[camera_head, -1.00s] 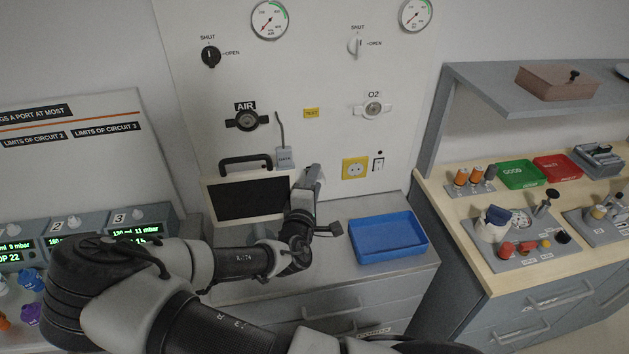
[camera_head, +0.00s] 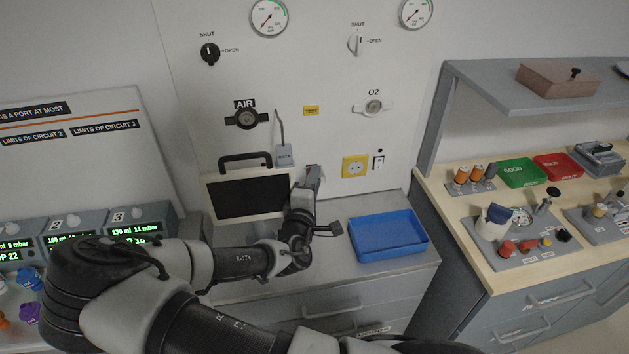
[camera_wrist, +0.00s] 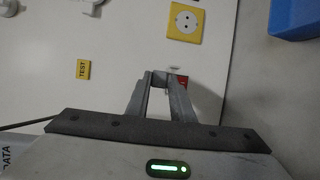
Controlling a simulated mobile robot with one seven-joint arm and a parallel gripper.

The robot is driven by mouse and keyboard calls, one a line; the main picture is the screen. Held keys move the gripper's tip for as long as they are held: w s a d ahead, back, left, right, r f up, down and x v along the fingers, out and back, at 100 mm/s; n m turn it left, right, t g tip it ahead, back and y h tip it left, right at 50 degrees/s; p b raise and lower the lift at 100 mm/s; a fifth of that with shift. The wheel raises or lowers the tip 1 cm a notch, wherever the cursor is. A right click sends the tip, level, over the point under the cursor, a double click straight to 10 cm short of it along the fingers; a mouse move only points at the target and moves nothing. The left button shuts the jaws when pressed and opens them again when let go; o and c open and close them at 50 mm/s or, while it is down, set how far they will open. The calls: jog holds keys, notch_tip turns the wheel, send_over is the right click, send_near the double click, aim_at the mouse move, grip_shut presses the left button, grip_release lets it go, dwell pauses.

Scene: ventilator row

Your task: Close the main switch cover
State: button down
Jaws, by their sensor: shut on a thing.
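My gripper (camera_wrist: 158,76) is shut at the white wall panel, its two fingertips close together on a small pale part that I take to be the main switch cover. The fingers hide most of it, so I cannot tell its angle. A small red part (camera_wrist: 183,82) shows just to the right of the fingertips in the wrist view, with a pale edge above it.
The yellow socket (camera_head: 355,167) and a rocker switch (camera_head: 378,163) are to the right of my gripper. A black-screened monitor (camera_head: 248,197) stands left of it. A blue tray (camera_head: 388,254) lies on the counter.

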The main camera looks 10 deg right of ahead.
jog(key=shift+f, duration=0.15)
notch_tip(320, 180, down, 4)
jog(key=m+t+h+b, duration=0.2)
jog(key=t+b, duration=0.2)
jog(key=b, duration=1.3)
jog(key=shift+t, duration=0.3)
jog(key=shift+m+h, duration=0.3)
jog(key=c, duration=1.6)
grip_release()
jog(key=shift+s, duration=0.1)
